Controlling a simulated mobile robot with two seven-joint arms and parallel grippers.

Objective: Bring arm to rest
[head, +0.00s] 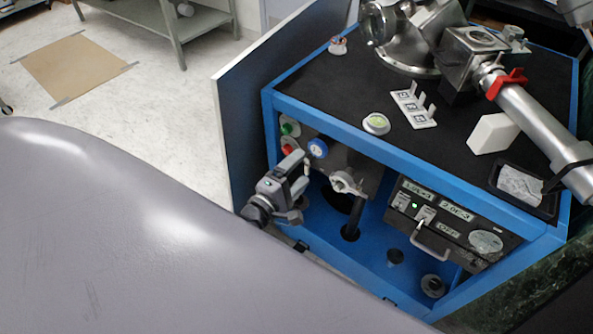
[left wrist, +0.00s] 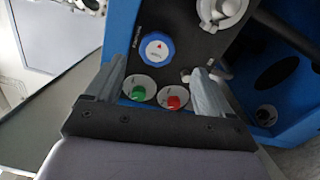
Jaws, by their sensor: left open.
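My left gripper (head: 292,175) is in front of the blue-framed vacuum cart (head: 405,172), near its left front panel. In the left wrist view its two fingers (left wrist: 155,85) are apart with nothing between them gripped. A blue knob (left wrist: 157,49) lies beyond the fingertips, with a green button (left wrist: 138,93) and a red button (left wrist: 173,102) nearer the gripper base. In the head view the blue knob (head: 318,148) is just right of the gripper, and the green button (head: 291,128) and red button (head: 288,149) are above it. My right gripper is not in view.
The cart top holds a steel chamber and tube (head: 530,125), a white block (head: 492,133), a white bracket (head: 413,108) and a small dish (head: 376,123). A control box (head: 450,222) sits in the front opening. An open panel door (head: 247,110) stands at the left.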

